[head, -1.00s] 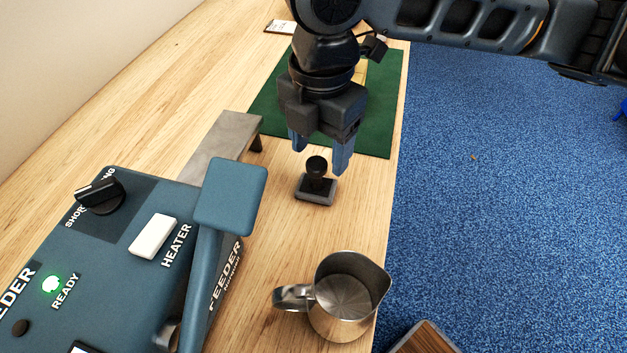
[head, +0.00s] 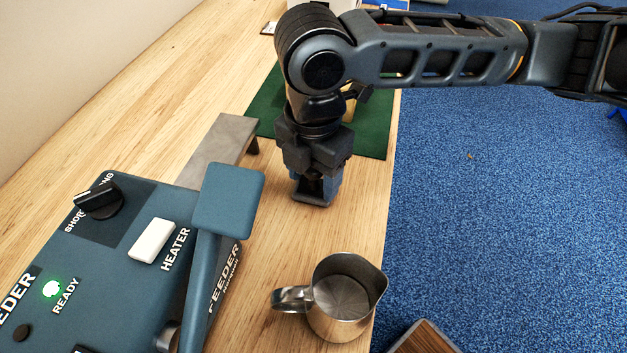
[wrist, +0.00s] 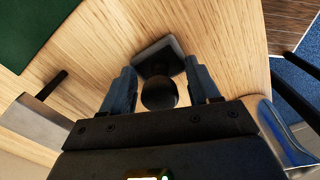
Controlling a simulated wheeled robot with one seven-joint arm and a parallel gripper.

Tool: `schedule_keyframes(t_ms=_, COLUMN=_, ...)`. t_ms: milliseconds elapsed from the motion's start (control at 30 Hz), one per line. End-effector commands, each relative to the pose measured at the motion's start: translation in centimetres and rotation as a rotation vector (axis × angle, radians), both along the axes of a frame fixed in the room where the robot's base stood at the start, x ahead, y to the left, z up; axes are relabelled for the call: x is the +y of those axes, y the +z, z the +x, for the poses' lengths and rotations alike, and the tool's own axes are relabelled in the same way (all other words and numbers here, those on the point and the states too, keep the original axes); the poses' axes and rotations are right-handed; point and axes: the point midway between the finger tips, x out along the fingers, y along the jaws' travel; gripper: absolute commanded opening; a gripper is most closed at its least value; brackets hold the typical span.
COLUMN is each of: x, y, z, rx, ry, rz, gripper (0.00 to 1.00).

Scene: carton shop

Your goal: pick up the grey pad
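The grey pad (head: 311,201) rests on the wooden bench, in front of the green mat. It has a dark flat base and a round black knob on top. In the wrist view its base (wrist: 160,55) lies just beyond my fingers, and the knob (wrist: 159,94) is between them. My gripper (head: 317,188) points down over the pad and hides most of it in the head view. In the wrist view my gripper (wrist: 161,84) is open, with a finger on each side of the knob and a visible gap on both sides.
A steel jug (head: 342,297) stands in front, near the bench's right edge. The blue-grey feeder machine (head: 120,255) with its lever paddle (head: 229,198) is at left. A grey metal shelf (head: 216,150) stands close left of my gripper. The green mat (head: 374,140) lies behind.

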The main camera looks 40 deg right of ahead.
Motion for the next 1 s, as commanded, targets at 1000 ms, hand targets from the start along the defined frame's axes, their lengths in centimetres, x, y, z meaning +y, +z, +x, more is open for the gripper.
schedule_keyframes(t_ms=1000, x=-5.5, y=7.3, z=-1.7, rx=-0.002, ry=-0.006, rz=-0.001, gripper=0.29)
